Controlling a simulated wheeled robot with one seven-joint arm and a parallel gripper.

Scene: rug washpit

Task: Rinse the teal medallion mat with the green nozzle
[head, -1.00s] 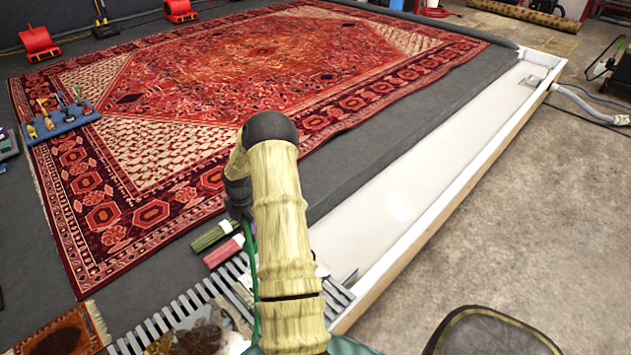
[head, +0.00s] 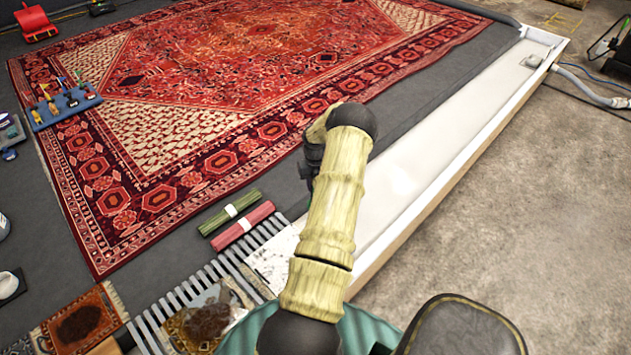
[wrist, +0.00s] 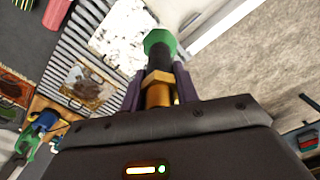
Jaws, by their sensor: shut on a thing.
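My gripper (wrist: 159,88) is shut on the green nozzle (wrist: 160,42), with a dark and brass body between the purple fingers; the green tip points away from the wrist. In the head view my arm hides the gripper and nozzle. A small soiled mat (head: 208,318) with a large dark brown patch lies on the slatted grate; it also shows in the wrist view (wrist: 88,86), left of the nozzle and apart from it.
The grate (head: 170,305) runs below a green roll (head: 230,212) and a red roll (head: 243,227). A white speckled patch (head: 272,262) covers its right part. A white trough (head: 420,165) lies right of my arm. A large red rug (head: 230,90) fills the back.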

